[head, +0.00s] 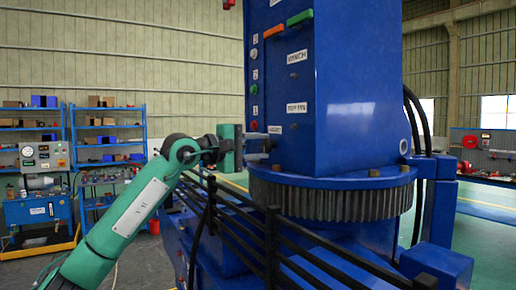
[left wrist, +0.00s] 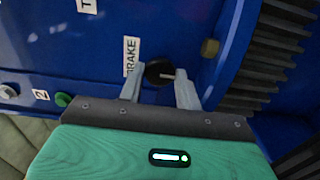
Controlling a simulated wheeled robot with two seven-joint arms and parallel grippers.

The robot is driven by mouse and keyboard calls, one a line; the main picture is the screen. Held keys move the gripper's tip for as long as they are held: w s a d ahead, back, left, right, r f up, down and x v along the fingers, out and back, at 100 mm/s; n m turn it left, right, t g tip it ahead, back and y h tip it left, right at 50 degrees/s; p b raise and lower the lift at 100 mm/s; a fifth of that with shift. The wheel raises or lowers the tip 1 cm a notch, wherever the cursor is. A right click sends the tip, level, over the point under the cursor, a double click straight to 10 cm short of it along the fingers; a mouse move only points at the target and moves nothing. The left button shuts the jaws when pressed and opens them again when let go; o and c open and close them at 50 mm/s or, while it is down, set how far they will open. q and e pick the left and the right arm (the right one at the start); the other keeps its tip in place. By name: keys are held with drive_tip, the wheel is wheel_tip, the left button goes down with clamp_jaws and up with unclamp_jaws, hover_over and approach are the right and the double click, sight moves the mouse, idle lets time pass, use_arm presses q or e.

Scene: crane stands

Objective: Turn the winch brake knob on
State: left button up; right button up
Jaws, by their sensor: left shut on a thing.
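The winch brake knob (left wrist: 157,71) is a small round black knob with a pale mark on the blue crane housing, beside a white label ending in "RAKE" in the left wrist view. My left gripper (left wrist: 158,82) has one grey finger on each side of it and is shut on it. In the head view my left gripper (head: 265,146) reaches the left face of the blue crane column (head: 352,110), just below a small label; the knob is hidden or too small there. My right gripper is in neither view.
A dark toothed ring (head: 340,202) lies under the column. Other controls sit nearby: a red button (head: 254,125), a green handle (head: 300,18) and an orange handle (head: 275,31). Blue shelves (head: 108,140) stand far left.

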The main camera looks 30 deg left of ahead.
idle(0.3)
use_arm(q)
drive_tip(key=o, duration=0.9)
drive_tip(key=shift+o, duration=0.2)
drive_tip(key=shift+s+a+f, duration=0.1)
drive_tip(key=shift+s+a, duration=0.1)
drive_tip(key=shift+s, duration=0.1)
drive_tip(key=b+v, duration=0.5)
drive_tip(key=v, duration=0.8)
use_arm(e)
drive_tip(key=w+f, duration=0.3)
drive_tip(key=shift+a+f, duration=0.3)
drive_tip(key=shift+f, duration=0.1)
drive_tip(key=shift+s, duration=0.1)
